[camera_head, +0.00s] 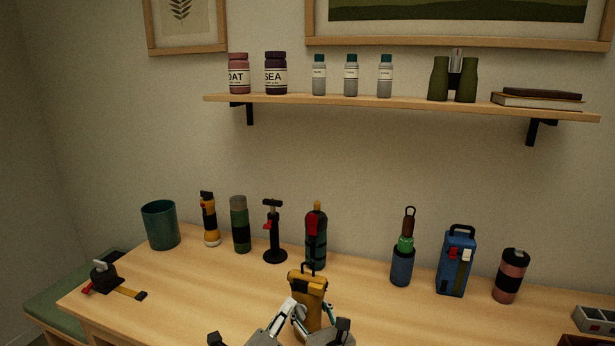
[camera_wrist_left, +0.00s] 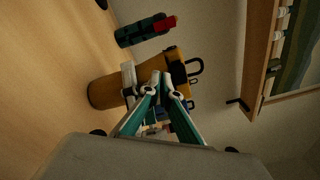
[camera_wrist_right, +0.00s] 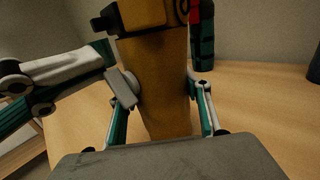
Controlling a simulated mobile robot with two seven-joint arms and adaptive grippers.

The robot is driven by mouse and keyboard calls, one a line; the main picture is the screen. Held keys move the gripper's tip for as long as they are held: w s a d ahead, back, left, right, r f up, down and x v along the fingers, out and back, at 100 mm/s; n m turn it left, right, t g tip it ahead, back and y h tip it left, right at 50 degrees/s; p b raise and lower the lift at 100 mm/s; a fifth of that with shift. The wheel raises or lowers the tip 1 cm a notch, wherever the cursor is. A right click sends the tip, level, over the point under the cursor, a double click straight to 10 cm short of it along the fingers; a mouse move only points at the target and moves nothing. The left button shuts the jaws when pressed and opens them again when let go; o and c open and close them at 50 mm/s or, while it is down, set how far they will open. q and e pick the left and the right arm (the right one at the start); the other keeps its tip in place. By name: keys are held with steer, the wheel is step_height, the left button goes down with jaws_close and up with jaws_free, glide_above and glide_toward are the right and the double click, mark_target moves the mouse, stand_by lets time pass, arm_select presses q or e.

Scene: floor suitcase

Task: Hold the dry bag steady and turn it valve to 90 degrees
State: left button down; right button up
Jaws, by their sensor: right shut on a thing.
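The dry bag (camera_head: 311,311) is a mustard-yellow roll-top bag with black bands and a dark loop on top. It stands upright near the front middle of the table. My right gripper (camera_wrist_right: 163,92) is shut on its body, one finger on each side, as the right wrist view shows. My left gripper (camera_head: 290,306) is at the bag's upper left side. Its fingertips (camera_wrist_left: 165,78) are close together against or just in front of the bag (camera_wrist_left: 112,90). A black piece (camera_wrist_right: 103,22) sticks out there, perhaps the valve. Whether the fingertips hold it is hidden.
A dark teal bottle with a red part (camera_head: 316,236) stands just behind the bag. A black pump (camera_head: 274,232), green flask (camera_head: 240,224) and flashlight (camera_head: 209,219) stand left of it. A blue case (camera_head: 456,262) stands right.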

arm_select(q)
steer(key=shift+d, duration=0.1)
steer(key=shift+a+r, duration=0.2)
steer(key=shift+r, duration=0.1)
steer(key=v, duration=0.6)
steer(key=shift+a, duration=0.1)
steer(key=w+d+f, duration=0.1)
steer(key=w+f, duration=0.1)
steer(key=w, duration=0.4)
steer(key=shift+d+f, duration=0.15)
steer(key=shift+f, duration=0.1)
stand_by(0.5)
steer(key=shift+s+d+f, duration=0.15)
steer(key=shift+s+d, duration=0.1)
steer(key=shift+d, duration=0.3)
stand_by(0.9)
